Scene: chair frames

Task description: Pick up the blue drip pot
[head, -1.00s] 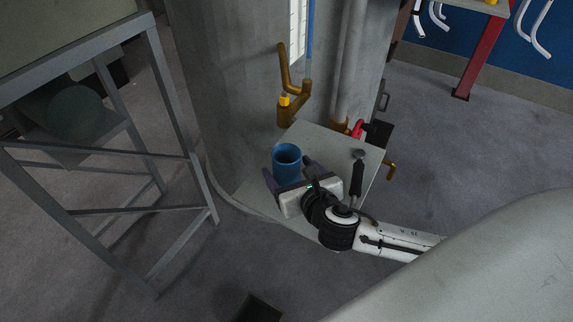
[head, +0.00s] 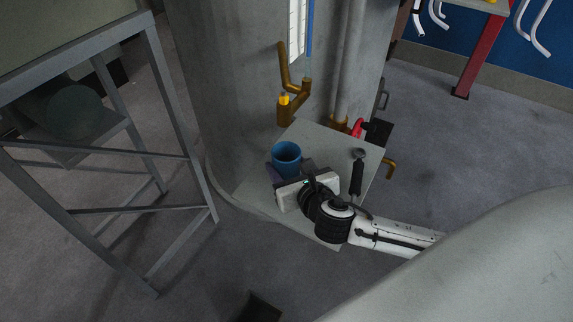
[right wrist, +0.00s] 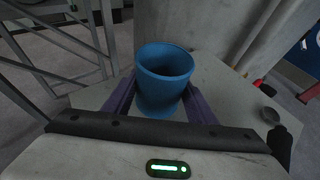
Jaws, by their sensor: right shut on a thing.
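The blue drip pot (head: 286,158) is over the small grey shelf (head: 325,140) beside the concrete column. In the right wrist view the pot (right wrist: 164,75) is upright, between two purple fingers. My right gripper (head: 289,170) is shut on the pot, with a finger on either side of it. The gripper body hides the pot's lower part in the head view, so I cannot tell whether its base touches the shelf. My left gripper is not in view.
A dark handled tool (head: 357,172) stands on the shelf right of the gripper. A brass pipe (head: 290,95) and a red-handled valve (head: 357,128) are behind. A grey metal frame (head: 150,150) stands at left, with open floor between.

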